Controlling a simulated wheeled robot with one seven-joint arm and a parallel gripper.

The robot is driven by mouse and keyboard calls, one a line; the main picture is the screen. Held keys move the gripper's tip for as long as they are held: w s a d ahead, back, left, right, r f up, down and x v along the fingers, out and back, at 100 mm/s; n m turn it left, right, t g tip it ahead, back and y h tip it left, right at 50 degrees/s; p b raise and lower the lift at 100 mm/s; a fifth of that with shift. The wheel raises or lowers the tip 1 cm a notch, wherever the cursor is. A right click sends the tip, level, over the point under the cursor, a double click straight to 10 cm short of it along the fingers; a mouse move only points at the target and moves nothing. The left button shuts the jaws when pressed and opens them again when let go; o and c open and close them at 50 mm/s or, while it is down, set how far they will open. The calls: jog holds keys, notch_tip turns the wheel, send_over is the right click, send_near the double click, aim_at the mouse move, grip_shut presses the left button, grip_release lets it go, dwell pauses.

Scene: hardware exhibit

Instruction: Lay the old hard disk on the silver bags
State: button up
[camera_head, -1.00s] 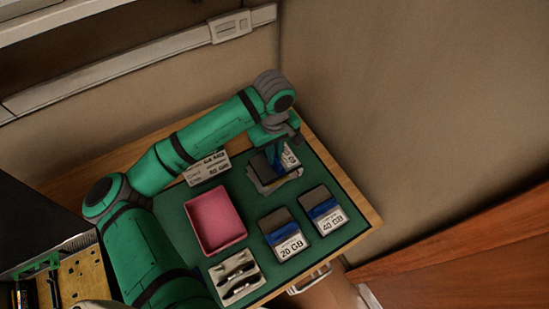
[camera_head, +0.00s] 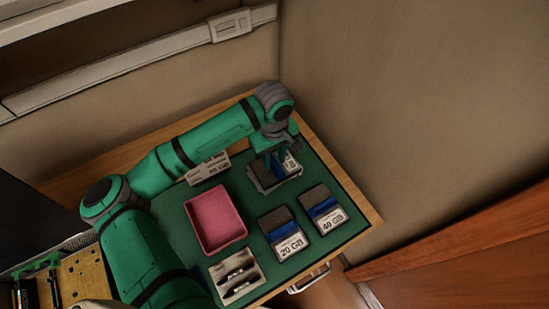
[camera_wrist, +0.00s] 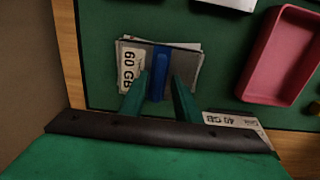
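A dark disk with a blue band and a label reading 60 GB (camera_wrist: 128,66) lies over the silver bags (camera_wrist: 190,48), whose pale edges show around it. In the head view, its label (camera_head: 291,163) and the bags' edge (camera_head: 272,185) show, partly covered by my gripper (camera_head: 273,158). In the wrist view, my green fingers (camera_wrist: 159,76) straddle the blue band, with a small gap showing beside it; they look open. Whether the disk lies fully flat on the bags is hidden.
A 20 GB disk (camera_head: 284,235) and a 40 GB disk (camera_head: 323,210) lie nearer the front right. A pink tray (camera_head: 216,221), a pale holder with dark items (camera_head: 237,276) and a printed sign (camera_head: 207,170) share the green mat. A wall stands behind.

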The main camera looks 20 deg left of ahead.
aim_at(274, 161)
jog(key=shift+r, duration=0.1)
notch_tip(274, 161, up, 12)
dwell(0.5)
jog(key=shift+a, duration=0.1)
dwell(0.4)
